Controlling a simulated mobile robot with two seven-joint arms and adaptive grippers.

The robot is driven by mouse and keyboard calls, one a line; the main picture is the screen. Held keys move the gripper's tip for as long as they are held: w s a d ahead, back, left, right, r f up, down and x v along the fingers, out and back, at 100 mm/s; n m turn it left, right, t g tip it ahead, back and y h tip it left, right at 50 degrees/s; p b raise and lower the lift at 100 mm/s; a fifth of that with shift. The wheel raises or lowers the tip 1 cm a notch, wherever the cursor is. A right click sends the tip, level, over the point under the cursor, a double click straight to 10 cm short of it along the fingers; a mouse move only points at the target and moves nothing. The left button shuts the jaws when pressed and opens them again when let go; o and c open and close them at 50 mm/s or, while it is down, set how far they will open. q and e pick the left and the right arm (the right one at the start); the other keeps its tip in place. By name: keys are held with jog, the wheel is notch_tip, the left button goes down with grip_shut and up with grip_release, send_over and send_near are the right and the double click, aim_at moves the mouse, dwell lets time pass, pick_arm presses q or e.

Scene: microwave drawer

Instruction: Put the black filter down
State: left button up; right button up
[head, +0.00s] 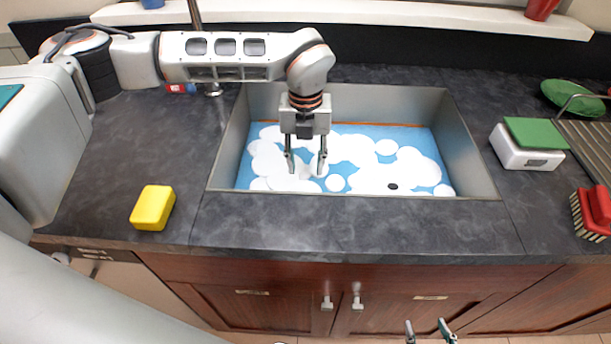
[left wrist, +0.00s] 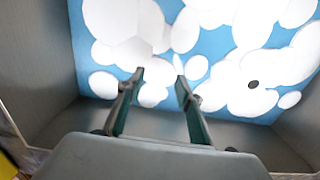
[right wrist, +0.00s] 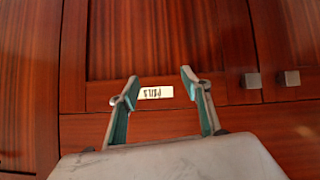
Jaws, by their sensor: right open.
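The black filter (head: 392,186) is a small dark disc among the white foam and blue water at the bottom of the sink (head: 475,150). It also shows in the left wrist view as a dark spot (left wrist: 253,84) to the right of the fingers. My left gripper (head: 306,170) points down into the sink, to the left of the filter and apart from it. Its fingers (left wrist: 160,78) are spread with nothing between them. My right gripper (head: 431,329) is low in front of the cabinet doors. Its fingers (right wrist: 157,77) are open and empty.
A yellow sponge (head: 153,207) lies on the dark counter left of the sink. A white box with a green top (head: 530,142) and a red brush (head: 594,211) stand to the right. Cabinet handles (head: 358,303) stick out below. The counter's front strip is clear.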

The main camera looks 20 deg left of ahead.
pick_arm(q)
jog(key=shift+r, duration=1.55)
